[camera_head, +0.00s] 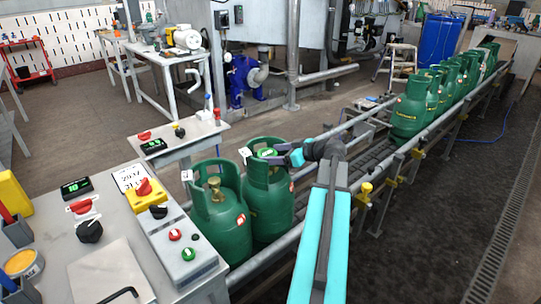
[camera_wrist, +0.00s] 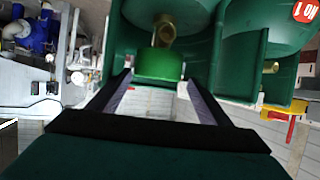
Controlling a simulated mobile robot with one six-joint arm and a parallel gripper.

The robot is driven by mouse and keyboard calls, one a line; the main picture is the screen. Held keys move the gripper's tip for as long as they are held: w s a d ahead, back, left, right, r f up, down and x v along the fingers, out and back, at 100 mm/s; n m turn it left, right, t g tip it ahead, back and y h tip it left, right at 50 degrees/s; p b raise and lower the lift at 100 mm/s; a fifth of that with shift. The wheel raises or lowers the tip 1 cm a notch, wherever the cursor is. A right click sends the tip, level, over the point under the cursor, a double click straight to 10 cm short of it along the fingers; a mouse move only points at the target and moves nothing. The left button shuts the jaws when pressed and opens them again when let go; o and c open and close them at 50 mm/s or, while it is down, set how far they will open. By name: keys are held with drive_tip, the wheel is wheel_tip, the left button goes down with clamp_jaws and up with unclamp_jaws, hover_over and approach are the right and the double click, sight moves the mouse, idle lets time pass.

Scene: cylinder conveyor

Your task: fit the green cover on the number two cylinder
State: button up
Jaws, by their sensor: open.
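Two green cylinders with open collars stand side by side at the near end of the conveyor. The front cylinder (camera_head: 220,222) shows a bare brass valve (camera_head: 215,188). The rear cylinder (camera_head: 267,212) has the bright green cover (camera_head: 267,152) at its collar. My gripper (camera_head: 284,156) is at that collar's right side. In the wrist view, my gripper (camera_wrist: 160,82) has its fingers apart, with the cover (camera_wrist: 160,65) just beyond and between the tips. A brass valve (camera_wrist: 165,32) shows right beside the cover. I cannot read which cylinder is number two; the small white tags are illegible.
More green cylinders (camera_head: 410,110) stand in a row farther along the conveyor (camera_head: 370,150). A control bench (camera_head: 110,262) with knobs and a button box (camera_head: 183,250) is at the left. A smaller panel (camera_head: 180,143) stands behind the cylinders. Conveyor rails run close under my arm.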

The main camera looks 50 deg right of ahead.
drive_tip(key=v, duration=1.2)
drive_tip(key=shift+s, duration=0.2)
idle(0.6)
